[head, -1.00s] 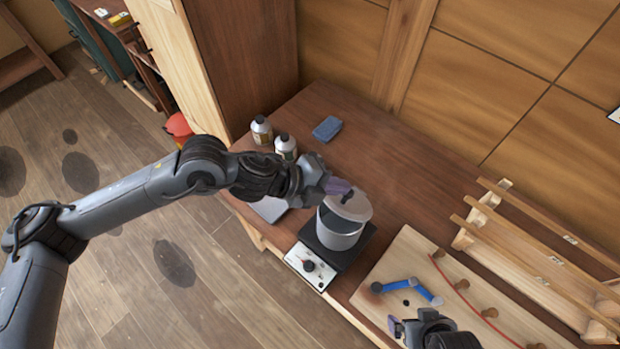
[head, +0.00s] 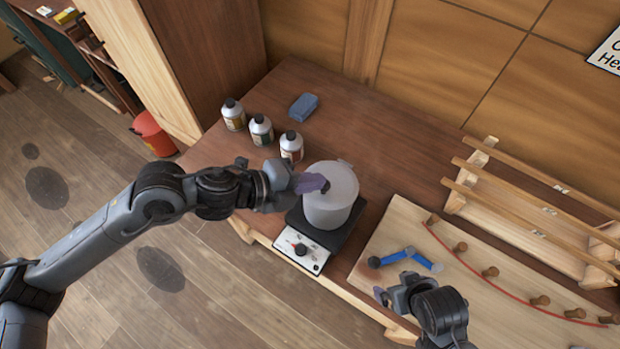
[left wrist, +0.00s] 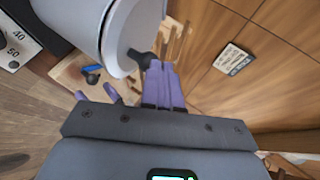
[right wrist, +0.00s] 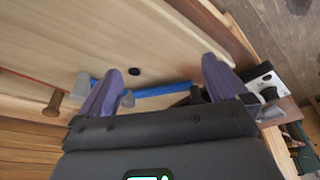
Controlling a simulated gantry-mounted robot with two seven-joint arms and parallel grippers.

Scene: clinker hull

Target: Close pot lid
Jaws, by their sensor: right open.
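The grey pot (head: 328,212) stands upright on the black hot plate (head: 345,238). Its pale lid (head: 338,178) lies over the top, with no dark opening showing; I cannot tell whether it is fully seated. The lid's dark knob (left wrist: 140,58) faces my left gripper. My left gripper (head: 322,184) has its fingers together and looks empty; in the left wrist view its fingertips (left wrist: 160,68) are beside the knob, and contact is unclear. My right gripper (head: 383,294) is open and empty over the pegboard, also seen in the right wrist view (right wrist: 160,80).
Several bottles (head: 261,130) stand left of the pot, and a blue block (head: 303,107) lies behind. The light board (head: 400,225) at right bears pegs, a red cord and a blue hinged piece (head: 412,258). A wooden rack (head: 530,215) stands beyond it.

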